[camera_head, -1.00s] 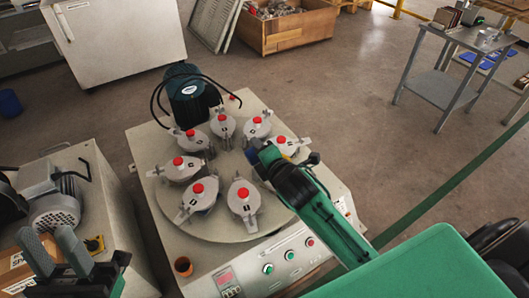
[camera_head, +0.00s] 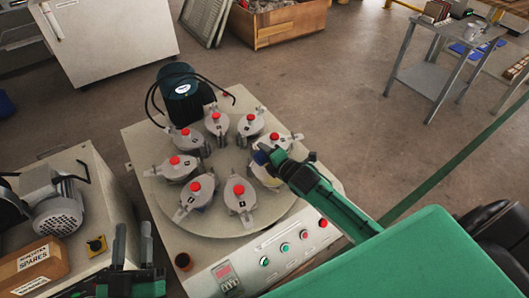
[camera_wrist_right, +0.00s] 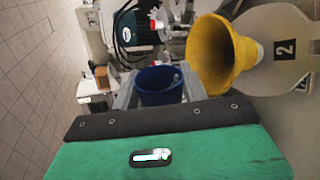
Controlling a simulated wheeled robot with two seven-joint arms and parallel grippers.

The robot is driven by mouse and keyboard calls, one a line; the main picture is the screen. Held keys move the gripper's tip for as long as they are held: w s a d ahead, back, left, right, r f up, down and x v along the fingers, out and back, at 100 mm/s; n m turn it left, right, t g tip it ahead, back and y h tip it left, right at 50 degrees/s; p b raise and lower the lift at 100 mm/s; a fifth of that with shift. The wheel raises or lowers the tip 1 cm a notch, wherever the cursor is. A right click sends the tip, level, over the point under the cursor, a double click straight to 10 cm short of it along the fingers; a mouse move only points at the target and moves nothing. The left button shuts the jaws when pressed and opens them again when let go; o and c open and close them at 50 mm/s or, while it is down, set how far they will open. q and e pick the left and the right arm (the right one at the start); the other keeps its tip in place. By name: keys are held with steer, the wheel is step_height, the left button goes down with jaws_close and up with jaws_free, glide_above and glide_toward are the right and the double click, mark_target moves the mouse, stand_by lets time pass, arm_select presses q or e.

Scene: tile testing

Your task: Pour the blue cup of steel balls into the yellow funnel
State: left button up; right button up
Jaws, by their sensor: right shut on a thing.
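The blue cup (camera_wrist_right: 158,88) is between the fingers of my right gripper (camera_wrist_right: 160,92) in the right wrist view. The gripper is shut on it. The yellow funnel (camera_wrist_right: 222,55) is beside the cup, to its right and apart from it in that view. The cup's rim and the funnel's wide mouth face different ways. I cannot clearly make out the steel balls. In the head view my right gripper (camera_head: 268,157) is over the right side of the round table, with a bit of blue at its tip. My left gripper (camera_head: 133,245) is open and empty at lower left.
The round table (camera_head: 218,222) carries several grey lidded pots (camera_head: 196,194) with red knobs. A dark motor (camera_head: 183,95) with cables stands behind it. A spares box (camera_head: 33,262) lies on the left bench.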

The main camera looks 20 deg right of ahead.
arm_select(q)
steer(key=shift+a+r+t+b, duration=0.25)
steer(key=shift+r+t, duration=0.25)
steer(key=shift+r, duration=0.35)
steer(key=shift+a+r+t+b, duration=0.1)
steer(key=shift+a+r+t, duration=0.15)
steer(key=shift+r+t, duration=0.4)
arm_select(e)
steer(key=shift+d+r+m+y, duration=0.1)
steer(key=shift+m+y, duration=0.2)
stand_by(1.1)
arm_select(q)
steer(key=shift+s+a+r+t, duration=0.15)
steer(key=shift+r+t, duration=0.15)
steer(key=shift+r, duration=0.2)
steer(key=shift+s+a+r+t, duration=0.15)
steer(key=shift+r+t, duration=0.1)
steer(key=shift+r, duration=0.25)
stand_by(0.8)
steer(key=shift+a+r+t+b, duration=0.15)
steer(key=shift+r+t+b, duration=0.2)
steer(key=shift+r, duration=0.2)
arm_select(e)
steer(key=shift+m, duration=0.3)
